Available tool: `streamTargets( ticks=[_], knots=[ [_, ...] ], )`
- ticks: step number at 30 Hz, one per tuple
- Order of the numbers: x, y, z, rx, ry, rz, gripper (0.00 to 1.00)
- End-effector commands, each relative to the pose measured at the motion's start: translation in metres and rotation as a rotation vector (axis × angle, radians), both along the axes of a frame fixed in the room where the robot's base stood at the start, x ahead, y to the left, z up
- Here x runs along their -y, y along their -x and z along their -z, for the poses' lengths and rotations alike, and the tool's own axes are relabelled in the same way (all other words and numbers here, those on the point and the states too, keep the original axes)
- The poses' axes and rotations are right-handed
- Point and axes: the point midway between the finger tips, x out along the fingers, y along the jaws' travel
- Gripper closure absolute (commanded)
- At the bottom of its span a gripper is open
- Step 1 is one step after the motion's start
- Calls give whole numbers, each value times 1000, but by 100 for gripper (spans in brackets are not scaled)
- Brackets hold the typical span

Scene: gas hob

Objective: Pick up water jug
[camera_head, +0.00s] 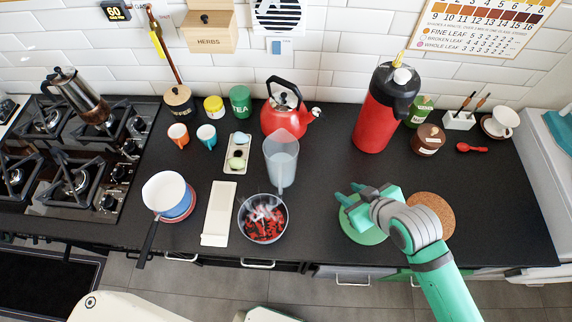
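The water jug (283,160) is a tall, clear grey jug standing upright on the black worktop, left of the picture's middle. It stands just behind the glass bowl and in front of the red kettle. My gripper (346,194) is at the end of my green arm, to the right of and nearer than the jug, above a green round mat (363,233). Its fingers point left toward the jug, look apart with a gap between them, and hold nothing visible. My gripper is clear of the jug.
A glass bowl (263,233) with red pieces sits in front of the jug. A red kettle (284,117) is behind it, and an egg tray (237,153) is left. A tall red flask (377,115) stands at the back right. A cork mat (433,207) lies right of my gripper.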

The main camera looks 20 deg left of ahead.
Motion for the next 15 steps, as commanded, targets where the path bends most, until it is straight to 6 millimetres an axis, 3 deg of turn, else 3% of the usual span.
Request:
streamTargets(
  ticks=[7,15],
  knots=[
    [-66,-1,-45,-101,100,-313,68],
    [-125,23,-99,-171,205,-653,68]
  ],
)
